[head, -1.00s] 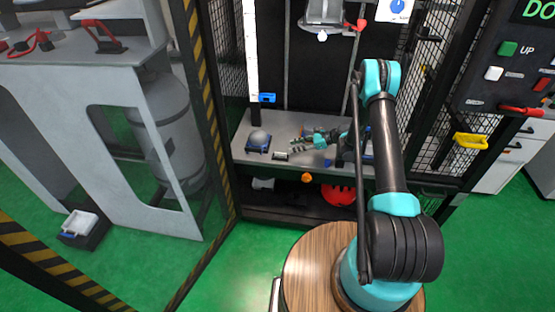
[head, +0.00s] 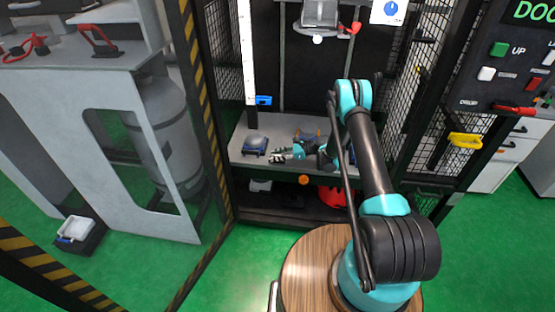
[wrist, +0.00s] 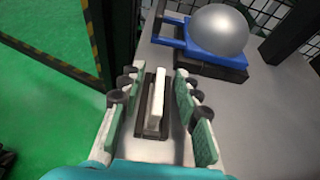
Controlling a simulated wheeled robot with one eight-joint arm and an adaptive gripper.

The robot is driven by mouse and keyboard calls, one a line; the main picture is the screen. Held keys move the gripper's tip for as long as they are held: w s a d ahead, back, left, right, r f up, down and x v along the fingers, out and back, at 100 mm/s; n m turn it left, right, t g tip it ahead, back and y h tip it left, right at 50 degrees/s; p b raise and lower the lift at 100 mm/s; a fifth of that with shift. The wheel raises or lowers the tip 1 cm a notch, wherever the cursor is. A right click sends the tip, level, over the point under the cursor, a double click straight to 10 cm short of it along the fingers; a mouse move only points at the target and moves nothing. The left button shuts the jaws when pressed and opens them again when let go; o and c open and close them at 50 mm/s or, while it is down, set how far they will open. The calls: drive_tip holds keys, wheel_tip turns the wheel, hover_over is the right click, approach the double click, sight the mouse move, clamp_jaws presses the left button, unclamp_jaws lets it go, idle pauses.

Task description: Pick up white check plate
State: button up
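The white check plate (wrist: 157,100), a small white bar in a dark holder or base, lies on the grey shelf of the tower in the wrist view. My gripper (wrist: 155,86) is open, with one finger on each side of the plate; gaps show between the plate and both fingers. In the head view my gripper (head: 279,155) is low over the shelf and largely hides the plate. I cannot tell the exact height of the fingers above the shelf.
A grey dome on a blue base (wrist: 217,35) stands beyond the plate; it also shows in the head view (head: 255,143). The grey shelf (head: 240,160) ends at a front edge. Mesh panels (head: 413,95) flank the tower, and a striped post (head: 203,100) stands left.

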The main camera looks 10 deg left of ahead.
drive_tip(key=shift+c, duration=0.3)
clamp_jaws()
drive_tip(key=shift+r, duration=0.15)
